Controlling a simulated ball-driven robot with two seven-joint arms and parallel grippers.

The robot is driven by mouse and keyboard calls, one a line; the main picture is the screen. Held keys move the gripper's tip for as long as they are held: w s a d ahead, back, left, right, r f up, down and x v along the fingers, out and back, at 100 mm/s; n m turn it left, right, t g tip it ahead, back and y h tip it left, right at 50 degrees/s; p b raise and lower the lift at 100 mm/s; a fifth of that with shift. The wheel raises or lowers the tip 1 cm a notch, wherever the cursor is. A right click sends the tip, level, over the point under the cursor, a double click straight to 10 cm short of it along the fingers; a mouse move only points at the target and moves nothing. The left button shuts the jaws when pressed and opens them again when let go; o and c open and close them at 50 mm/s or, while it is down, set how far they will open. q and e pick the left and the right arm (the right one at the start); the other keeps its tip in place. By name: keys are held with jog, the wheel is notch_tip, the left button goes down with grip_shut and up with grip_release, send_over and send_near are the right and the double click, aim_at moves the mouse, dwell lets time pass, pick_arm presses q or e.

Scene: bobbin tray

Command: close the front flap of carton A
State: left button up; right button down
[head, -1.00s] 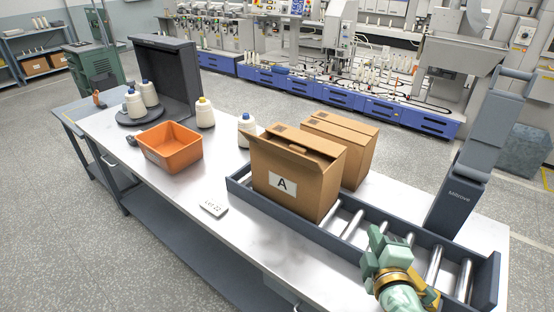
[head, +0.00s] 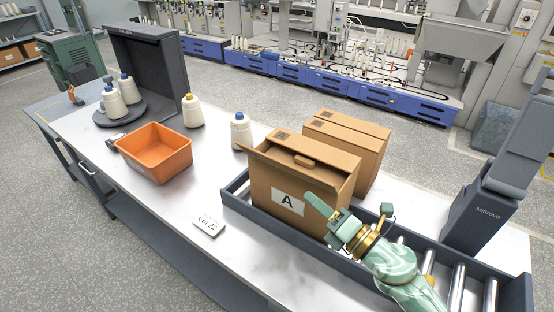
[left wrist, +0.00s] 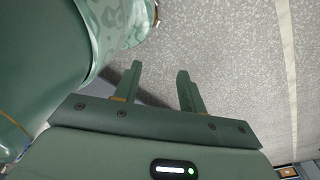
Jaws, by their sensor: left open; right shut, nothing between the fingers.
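Carton A (head: 270,185) is a brown box with a white "A" label (head: 289,201), standing upright on the roller conveyor (head: 405,238). My right gripper (head: 312,200) is shut and empty, in front of the carton's face just right of the label, below the flap. I cannot tell whether it touches the carton. My left gripper (left wrist: 160,70) is open and empty in the left wrist view, with grey floor beyond it; it is not in the head view.
A second brown carton (head: 365,150) stands close behind carton A. A dark grey post (head: 490,190) rises at the right. An orange bin (head: 155,153), several thread cones and a "Lot 22" card (head: 208,225) are on the table to the left. The tabletop between bin and conveyor is mostly clear.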

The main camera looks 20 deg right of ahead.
aim_at(284, 167)
pick_arm(q)
jog(key=shift+s+r+p, duration=0.3)
jog(key=shift+r+p, duration=0.3)
jog(key=shift+s+r+p, duration=0.25)
jog(key=shift+r+p, duration=0.3)
pick_arm(e)
jog(key=x, duration=0.9)
jog(key=shift+w+a+r, duration=0.2)
jog(key=shift+w, duration=0.1)
pick_arm(q)
jog(key=shift+s, duration=0.3)
jog(key=shift+r, duration=0.1)
pick_arm(e)
jog(key=shift+r, duration=0.1)
